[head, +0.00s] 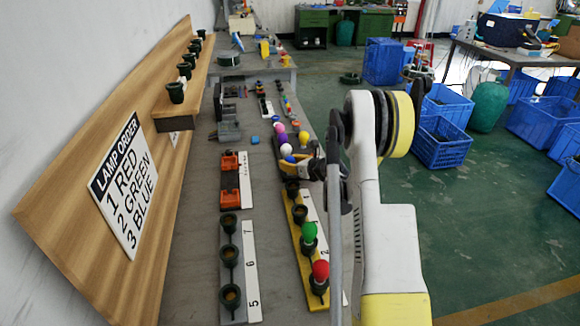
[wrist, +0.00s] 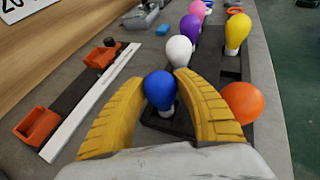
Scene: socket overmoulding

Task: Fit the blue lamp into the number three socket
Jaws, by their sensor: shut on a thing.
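The blue lamp (wrist: 160,88) is between the two yellow fingers of my gripper (wrist: 165,78) in the wrist view, its white base just over the black lamp holder; whether it still sits in its seat I cannot tell. In the head view my gripper (head: 294,160) is at the near end of the row of lamps, and the blue lamp is mostly hidden there. On the yellow socket strip (head: 305,250), a red lamp (head: 320,270) and a green lamp (head: 309,231) stand in the two nearest sockets. The dark socket (head: 299,212) beyond the green lamp is empty.
An orange lamp (wrist: 243,102) is close right of the fingers; a white lamp (wrist: 179,50) stands just beyond. Purple (wrist: 190,27) and yellow (wrist: 237,32) lamps are farther. A grey strip with empty sockets (head: 229,252) lies left. The lamp-order board (head: 125,185) stands along the wall.

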